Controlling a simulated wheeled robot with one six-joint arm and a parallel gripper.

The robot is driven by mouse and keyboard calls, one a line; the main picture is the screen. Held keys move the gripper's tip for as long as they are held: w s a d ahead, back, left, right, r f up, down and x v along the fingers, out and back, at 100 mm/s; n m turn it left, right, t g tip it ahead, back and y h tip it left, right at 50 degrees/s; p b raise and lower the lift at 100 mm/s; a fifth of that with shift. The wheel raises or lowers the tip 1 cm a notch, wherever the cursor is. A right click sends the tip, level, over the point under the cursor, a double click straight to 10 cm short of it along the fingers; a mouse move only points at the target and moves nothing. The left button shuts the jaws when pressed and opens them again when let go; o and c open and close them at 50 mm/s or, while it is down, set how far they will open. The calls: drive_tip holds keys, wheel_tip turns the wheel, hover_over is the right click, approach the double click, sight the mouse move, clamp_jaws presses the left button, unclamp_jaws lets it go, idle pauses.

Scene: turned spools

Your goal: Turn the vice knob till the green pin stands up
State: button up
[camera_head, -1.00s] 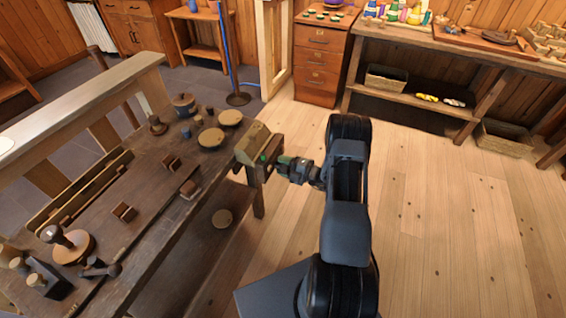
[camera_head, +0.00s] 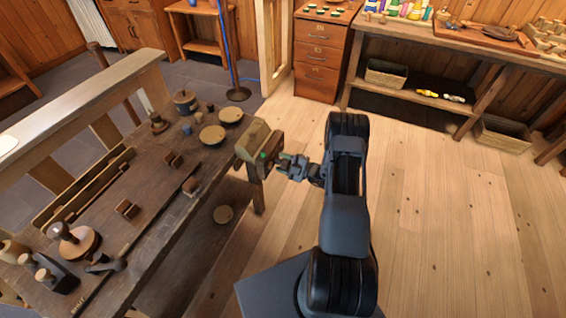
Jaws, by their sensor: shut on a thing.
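The wooden vice (camera_head: 257,139) is fixed at the right end of the dark workbench. A small green pin (camera_head: 263,154) shows on the vice's right face; it is too small to tell which way it stands. My gripper (camera_head: 282,163) reaches in from the right at the vice face, just right of the green pin. It is shut on the vice knob, which is mostly hidden by the jaws.
The workbench (camera_head: 150,219) carries wooden dishes (camera_head: 212,135), a jar (camera_head: 185,101), blocks and turned pieces left of the vice. Open plank floor (camera_head: 440,215) lies to the right. A drawer cabinet (camera_head: 318,65) and a side bench stand behind.

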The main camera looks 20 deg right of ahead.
drive_tip(key=shift+d, duration=0.1)
drive_tip(key=o, duration=0.6)
drive_tip(key=shift+s+d, duration=0.1)
drive_tip(key=shift+o, duration=0.2)
drive_tip(key=v, duration=1.3)
drive_tip(key=shift+s, duration=0.35)
drive_tip(key=shift+d, duration=0.15)
